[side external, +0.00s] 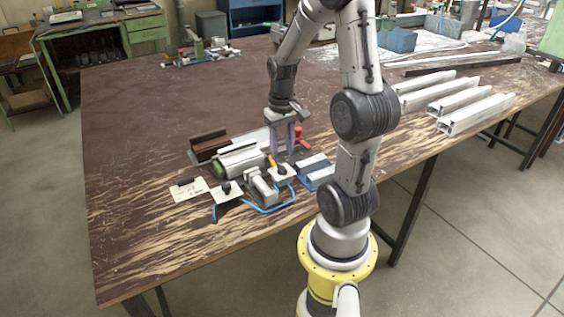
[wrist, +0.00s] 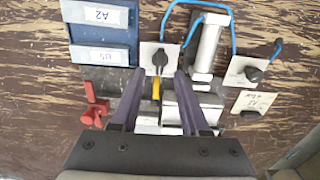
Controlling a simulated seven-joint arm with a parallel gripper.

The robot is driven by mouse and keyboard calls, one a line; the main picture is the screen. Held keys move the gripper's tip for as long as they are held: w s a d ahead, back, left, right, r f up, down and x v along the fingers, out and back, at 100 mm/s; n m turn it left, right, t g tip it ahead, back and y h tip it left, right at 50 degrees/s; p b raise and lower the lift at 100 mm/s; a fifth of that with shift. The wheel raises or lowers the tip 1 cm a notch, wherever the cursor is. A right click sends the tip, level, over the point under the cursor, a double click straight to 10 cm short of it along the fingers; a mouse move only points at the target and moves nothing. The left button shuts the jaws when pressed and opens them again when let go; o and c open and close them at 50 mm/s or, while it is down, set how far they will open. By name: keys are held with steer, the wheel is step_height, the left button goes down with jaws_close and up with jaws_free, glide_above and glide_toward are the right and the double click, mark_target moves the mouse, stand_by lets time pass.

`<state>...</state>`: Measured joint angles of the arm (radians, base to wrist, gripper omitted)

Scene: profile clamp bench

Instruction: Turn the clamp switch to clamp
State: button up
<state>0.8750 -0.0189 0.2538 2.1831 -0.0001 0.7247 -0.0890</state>
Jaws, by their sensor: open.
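A black knob on a white plate (wrist: 160,58) lies between and just beyond my fingertips in the wrist view; the plate also shows in the side view (side external: 281,172). A second black knob on a white plate (wrist: 253,74) sits to the right, beyond a silver cylinder (wrist: 207,45) with blue hoses. A card with a black part (wrist: 249,112) lies below it. I cannot read which is the clamp switch. My gripper (wrist: 160,72) is open, its purple fingers apart and pointing down over the fixture in the side view (side external: 282,153). Contact with the knob cannot be told.
A yellow handle (wrist: 156,88) stands between my fingers. A red clamp (wrist: 95,106) is at left, near blue bins (wrist: 103,32). Metal profiles (side external: 475,113) lie at the table's right. The table's left half (side external: 140,120) is mostly clear.

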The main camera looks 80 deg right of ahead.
mark_target(282, 166)
steer(key=shift+f, duration=2.45)
jaws_close()
